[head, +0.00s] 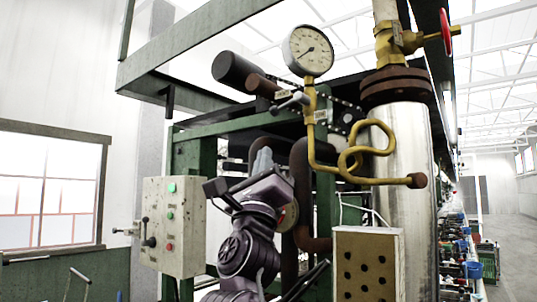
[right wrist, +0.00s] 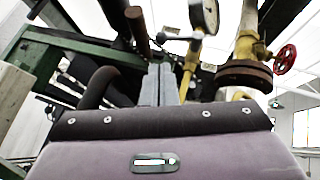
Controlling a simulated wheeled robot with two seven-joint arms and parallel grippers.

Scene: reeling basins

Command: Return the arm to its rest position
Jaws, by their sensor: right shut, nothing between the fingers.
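My right gripper (head: 263,158) is raised in the lower middle of the head view, in front of the green machine frame, with its fingers pointing up. In the right wrist view its two grey fingers (right wrist: 158,84) stand side by side, shut and with nothing between them. A small grey lever valve (head: 290,102) sits above the gripper, apart from it in the head view. The lever also shows beyond the fingertips in the right wrist view (right wrist: 176,37). My left gripper is not in view.
A pressure gauge (head: 308,51) tops a yellow coiled pipe (head: 360,150) beside a steel column (head: 410,160). A control box (head: 174,227) stands left of my arm, and a perforated box (head: 367,264) to its right. A green beam (head: 200,52) crosses overhead. A clear aisle lies far right.

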